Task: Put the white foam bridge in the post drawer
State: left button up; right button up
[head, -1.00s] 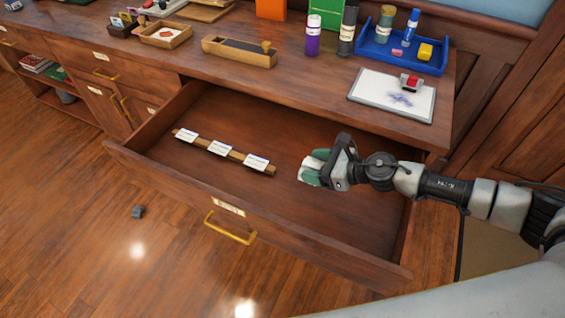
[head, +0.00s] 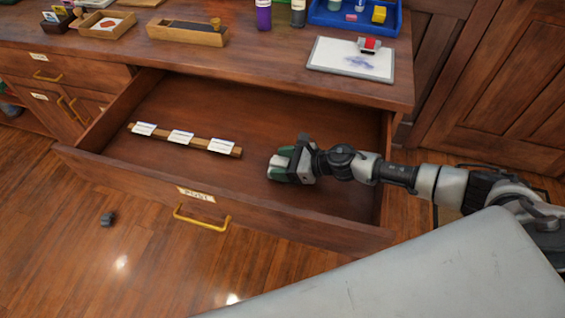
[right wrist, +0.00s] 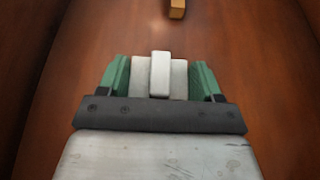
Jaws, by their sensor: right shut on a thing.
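The post drawer (head: 262,226) is pulled open, with a "POST" label and a brass handle on its front. My right gripper (head: 281,165) is inside the drawer's outline, over the right half of its floor. In the right wrist view the gripper (right wrist: 160,82) is shut on the white foam bridge (right wrist: 160,70), which sits between the green fingers. The drawer floor (right wrist: 90,35) shows beyond it. I cannot tell whether the bridge touches the floor. In the head view the bridge is mostly hidden by the fingers. My left gripper is not in view.
A wooden strip with white labels (head: 181,138) lies in the drawer, left of my right gripper. On the desktop stand a stamp pad sheet (head: 350,60), a blue tray (head: 340,22) and a wooden box (head: 187,35). A small dark block (head: 108,219) lies on the floor.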

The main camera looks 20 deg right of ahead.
aim_at(288, 164)
jog(key=shift+f, duration=0.2)
jog(key=o, duration=0.9)
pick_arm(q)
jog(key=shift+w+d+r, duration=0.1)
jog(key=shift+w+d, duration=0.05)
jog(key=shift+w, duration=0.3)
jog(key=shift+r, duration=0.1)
pick_arm(e)
jog(key=shift+r, duration=0.15)
jog(key=shift+r, duration=0.15)
jog(key=v, duration=0.3)
jog(key=shift+s+d, duration=0.25)
jog(key=shift+d, duration=0.1)
jog(key=b+v, duration=0.1)
jog(key=v, duration=0.6)
jog(key=shift+s+d, duration=0.1)
jog(key=shift+d, duration=0.05)
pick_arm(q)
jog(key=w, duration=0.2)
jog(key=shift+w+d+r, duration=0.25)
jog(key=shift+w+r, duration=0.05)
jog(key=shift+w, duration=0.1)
pick_arm(e)
jog(key=shift+s+d+r, duration=0.2)
jog(key=shift+d+r, duration=0.05)
